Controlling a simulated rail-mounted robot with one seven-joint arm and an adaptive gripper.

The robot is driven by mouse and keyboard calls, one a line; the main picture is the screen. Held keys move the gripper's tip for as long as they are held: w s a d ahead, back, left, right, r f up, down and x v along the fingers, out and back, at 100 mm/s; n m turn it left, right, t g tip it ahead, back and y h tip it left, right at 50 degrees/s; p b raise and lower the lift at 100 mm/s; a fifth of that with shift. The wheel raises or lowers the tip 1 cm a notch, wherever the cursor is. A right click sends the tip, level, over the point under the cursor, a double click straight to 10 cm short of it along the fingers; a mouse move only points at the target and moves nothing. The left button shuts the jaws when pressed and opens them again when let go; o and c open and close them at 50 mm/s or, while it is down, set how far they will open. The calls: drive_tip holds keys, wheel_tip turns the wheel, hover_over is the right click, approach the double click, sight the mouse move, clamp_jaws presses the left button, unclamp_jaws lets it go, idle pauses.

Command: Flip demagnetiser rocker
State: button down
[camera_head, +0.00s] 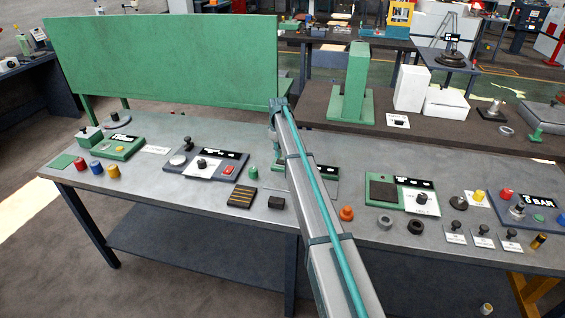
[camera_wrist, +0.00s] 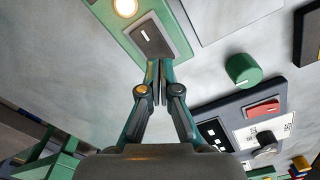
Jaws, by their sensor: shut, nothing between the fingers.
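In the wrist view a dark rocker plate (camera_wrist: 152,36) with a small white mark sits on a green-edged unit, beside a glowing round lamp (camera_wrist: 125,7). My gripper (camera_wrist: 157,64) is shut and empty, its fingertips just below the plate's near edge in the picture. I cannot tell whether they touch it. In the head view my arm hides most of this unit, and only part of my gripper (camera_head: 276,150) shows. A second switch, a red rocker (camera_wrist: 262,109), lies on a dark panel at the right; it also shows in the head view (camera_head: 229,170).
A green cylinder (camera_wrist: 242,69) stands close to the right of my fingers. A black-and-yellow striped block (camera_head: 242,196) and an orange knob (camera_head: 346,213) lie near the bench's front.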

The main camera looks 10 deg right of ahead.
sight(279, 161)
drive_tip(key=shift+f+b, duration=0.4)
drive_tip(key=shift+f, duration=0.8)
idle(0.8)
drive_tip(key=shift+r, duration=0.15)
drive_tip(key=shift+r+p, duration=1.3)
drive_tip(key=shift+r, duration=2.1)
